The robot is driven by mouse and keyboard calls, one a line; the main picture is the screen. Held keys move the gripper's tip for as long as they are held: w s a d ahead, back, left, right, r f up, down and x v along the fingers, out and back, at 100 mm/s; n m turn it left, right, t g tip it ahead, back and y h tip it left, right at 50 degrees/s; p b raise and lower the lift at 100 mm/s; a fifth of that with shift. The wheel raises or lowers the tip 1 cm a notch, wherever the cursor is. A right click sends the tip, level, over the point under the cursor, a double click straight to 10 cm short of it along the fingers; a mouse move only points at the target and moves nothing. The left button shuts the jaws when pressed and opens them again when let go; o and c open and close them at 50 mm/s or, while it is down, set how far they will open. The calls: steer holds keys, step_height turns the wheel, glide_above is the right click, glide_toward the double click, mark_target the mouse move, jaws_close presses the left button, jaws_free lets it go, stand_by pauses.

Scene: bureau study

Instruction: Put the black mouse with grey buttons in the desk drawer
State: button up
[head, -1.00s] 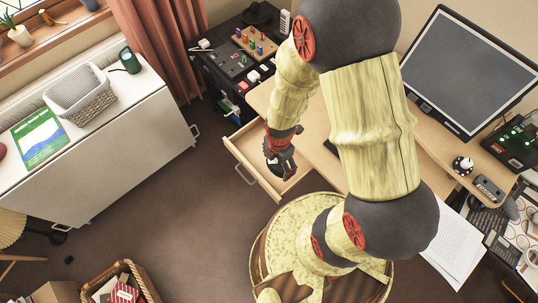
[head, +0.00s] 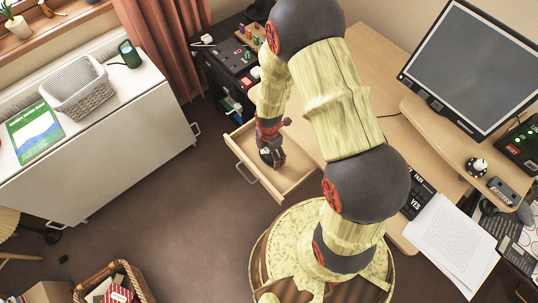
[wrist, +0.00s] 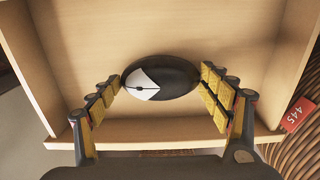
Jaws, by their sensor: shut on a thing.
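The black mouse (wrist: 178,77) with pale grey buttons is between the fingertips of my gripper (wrist: 160,83), one finger at each end of it. My gripper is shut on it. In the wrist view the mouse is over the floor of the open wooden desk drawer (wrist: 165,131). I cannot tell whether it touches that floor. In the head view my gripper (head: 270,157) points down inside the outline of the pulled-out drawer (head: 257,177). The mouse cannot be made out clearly there.
The desk (head: 362,65) holds a monitor (head: 470,65), a keyboard (head: 418,194) and papers (head: 450,241). A black cabinet (head: 225,75) stands behind the drawer. A white cabinet (head: 100,140) is at left, a wicker basket (head: 124,277) at the front. The floor left of the drawer is clear.

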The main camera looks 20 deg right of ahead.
steer(key=shift+f, duration=0.1)
steer(key=o, duration=1.1)
steer(key=shift+o, duration=0.5)
